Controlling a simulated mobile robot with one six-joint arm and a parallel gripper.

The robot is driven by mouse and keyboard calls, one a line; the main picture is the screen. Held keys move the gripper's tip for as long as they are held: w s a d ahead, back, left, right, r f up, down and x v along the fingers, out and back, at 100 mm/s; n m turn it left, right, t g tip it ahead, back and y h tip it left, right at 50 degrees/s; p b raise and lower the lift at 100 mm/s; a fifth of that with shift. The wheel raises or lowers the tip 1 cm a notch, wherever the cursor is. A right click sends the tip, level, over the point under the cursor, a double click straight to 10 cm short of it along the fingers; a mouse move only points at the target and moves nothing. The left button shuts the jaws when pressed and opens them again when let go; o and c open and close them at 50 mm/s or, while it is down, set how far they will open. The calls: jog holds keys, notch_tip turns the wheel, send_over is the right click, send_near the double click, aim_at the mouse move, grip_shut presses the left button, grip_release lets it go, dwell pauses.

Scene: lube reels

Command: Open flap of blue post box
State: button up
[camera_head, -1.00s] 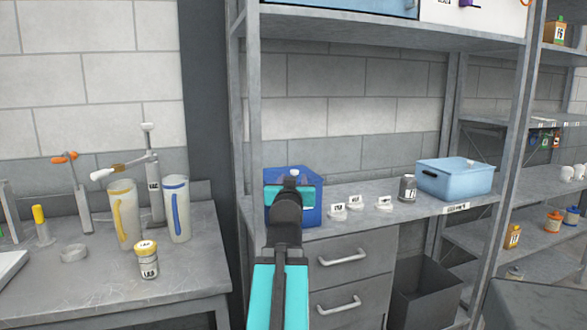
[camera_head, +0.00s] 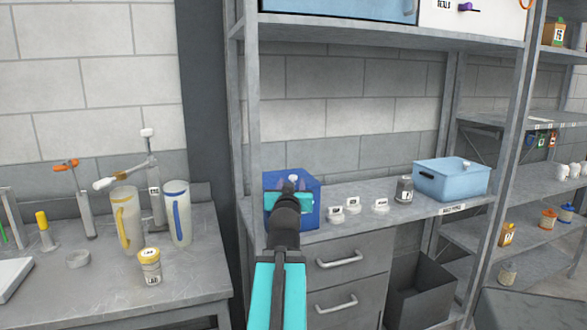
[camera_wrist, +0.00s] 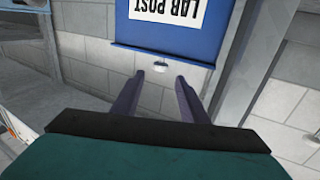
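The blue post box (camera_head: 309,212) stands on the grey shelf at its left end, partly hidden behind my arm. In the wrist view its blue face (camera_wrist: 200,45) appears upside down with a white "LAB POST" label (camera_wrist: 166,10). A small white knob (camera_wrist: 161,66) sits at the face's edge; it also shows in the head view (camera_head: 294,178). My gripper (camera_wrist: 159,76) is open, its two dark purple fingers apart, with the knob about between or just beyond the tips. Nothing is held. I cannot tell whether the fingers touch the box.
White labelled pieces (camera_head: 357,209), a dark can (camera_head: 404,190) and a light blue bin (camera_head: 452,182) stand right of the box. A shelf post (camera_head: 250,110) rises close on the left. Drawers (camera_head: 345,275) lie below. A bench with jugs (camera_head: 176,215) is at left.

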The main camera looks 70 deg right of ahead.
aim_at(293, 178)
jog(key=shift+w+d+r+p, duration=0.1)
jog(key=shift+d+p, duration=0.25)
jog(key=shift+p, duration=0.75)
jog(key=shift+w+d+r+p, duration=0.1)
jog(key=shift+d+p, duration=0.25)
jog(key=shift+p, duration=0.7)
jog(key=d+p, duration=0.1)
jog(key=p, duration=0.3)
jog(key=p, duration=0.2)
jog(key=d+p, duration=0.1)
jog(key=p, duration=0.2)
jog(key=shift+w+f, duration=0.1)
jog(key=shift+w, duration=0.2)
jog(key=shift+w+d+f, duration=0.15)
jog(key=shift+d, duration=0.25)
jog(key=shift+p+x, duration=0.35)
jog(key=shift+x, duration=3.35)
